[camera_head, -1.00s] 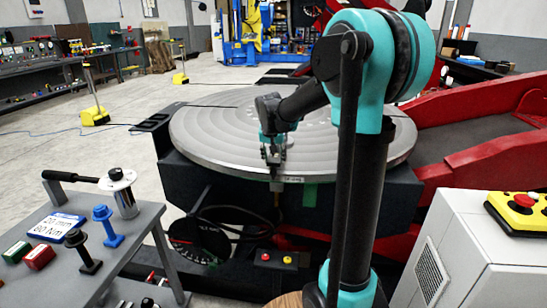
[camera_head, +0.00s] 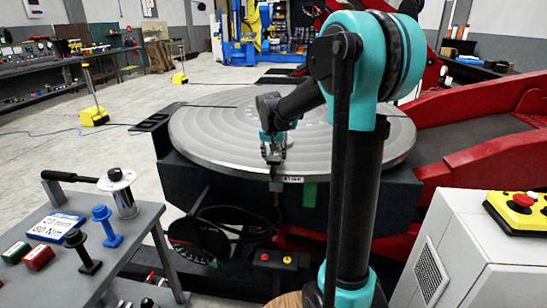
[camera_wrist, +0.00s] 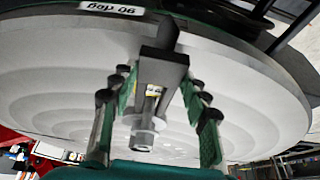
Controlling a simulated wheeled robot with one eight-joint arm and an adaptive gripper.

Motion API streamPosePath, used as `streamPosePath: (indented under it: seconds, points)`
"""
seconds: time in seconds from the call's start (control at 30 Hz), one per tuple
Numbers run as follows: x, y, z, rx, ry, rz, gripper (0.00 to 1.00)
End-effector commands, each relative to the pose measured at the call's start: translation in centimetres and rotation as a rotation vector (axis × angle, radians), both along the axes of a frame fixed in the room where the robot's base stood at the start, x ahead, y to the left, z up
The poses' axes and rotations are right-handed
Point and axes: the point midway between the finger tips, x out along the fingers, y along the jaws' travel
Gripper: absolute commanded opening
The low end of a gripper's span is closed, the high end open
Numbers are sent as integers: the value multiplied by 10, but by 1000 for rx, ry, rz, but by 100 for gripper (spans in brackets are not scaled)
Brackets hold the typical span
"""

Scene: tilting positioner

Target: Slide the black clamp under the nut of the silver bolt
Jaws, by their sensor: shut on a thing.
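The black clamp (camera_wrist: 163,68) is a dark slotted block between my gripper's two green-padded fingers in the wrist view. My gripper (camera_wrist: 158,88) is shut on it; in the head view my gripper (camera_head: 273,158) is at the near rim of the round table. The silver bolt (camera_wrist: 144,138) shows as a bright shaft and round piece in line with the clamp's slot, between the fingers. I cannot tell whether the clamp is under its nut. In the head view the bolt is hidden by my gripper.
A side bench (camera_head: 150,215) at left holds a blue bolt (camera_head: 107,228), a black bolt (camera_head: 82,250) and a silver cylinder with a handle (camera_head: 122,195). A white cabinet (camera_head: 465,255) stands at right.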

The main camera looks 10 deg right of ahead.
Motion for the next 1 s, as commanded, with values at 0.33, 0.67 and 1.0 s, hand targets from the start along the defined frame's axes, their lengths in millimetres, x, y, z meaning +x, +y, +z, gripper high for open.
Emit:
streamPosePath:
  seconds: [0.33,0.67,1.0]
  points:
    - [2,-1,0,0,-1,0,0]
    - [4,-1,0,0,-1,0,0]
    - [14,-4,0,-1,-1,1,0]
